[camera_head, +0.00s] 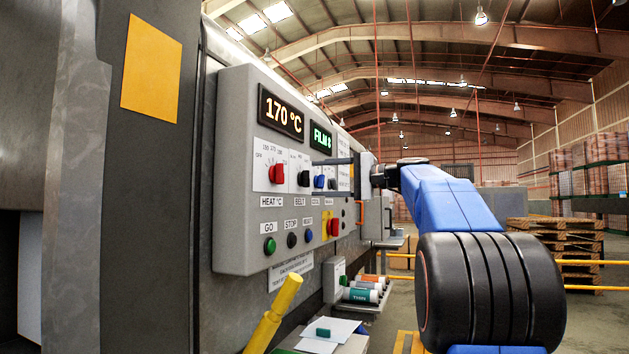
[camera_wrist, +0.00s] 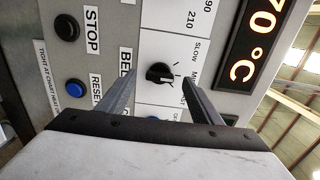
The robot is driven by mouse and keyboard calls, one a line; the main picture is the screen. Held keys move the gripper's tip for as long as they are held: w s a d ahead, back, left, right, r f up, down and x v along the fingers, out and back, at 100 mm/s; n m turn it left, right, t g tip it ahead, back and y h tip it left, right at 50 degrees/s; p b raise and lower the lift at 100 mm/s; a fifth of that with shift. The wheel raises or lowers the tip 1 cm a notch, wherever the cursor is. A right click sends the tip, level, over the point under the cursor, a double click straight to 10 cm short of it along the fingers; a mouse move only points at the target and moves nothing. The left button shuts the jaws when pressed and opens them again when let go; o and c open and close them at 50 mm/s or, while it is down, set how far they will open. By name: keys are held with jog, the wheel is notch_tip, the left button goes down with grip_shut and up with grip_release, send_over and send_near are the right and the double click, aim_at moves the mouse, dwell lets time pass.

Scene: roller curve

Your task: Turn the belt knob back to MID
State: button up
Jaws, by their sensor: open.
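The belt knob (camera_head: 303,178) is a small black dial on the grey control panel, between the red heat knob (camera_head: 276,173) and a blue knob (camera_head: 319,181). In the wrist view the belt knob (camera_wrist: 159,73) sits on a white plate with tick marks. I cannot tell surely which mark the knob points to. My gripper (camera_head: 318,178) is open in front of the panel. In the wrist view its fingers (camera_wrist: 158,70) lie on either side of the knob, with no clear contact.
The panel has a 170 °C display (camera_head: 281,112) and a green-lit display (camera_head: 321,138). Below are a green GO button (camera_head: 269,245), a black STOP button (camera_head: 292,240) and a blue RESET button (camera_head: 308,235). A yellow post (camera_head: 275,312) stands low in front.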

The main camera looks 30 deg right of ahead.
jog(key=v, duration=1.4)
jog(key=shift+s+d, duration=0.1)
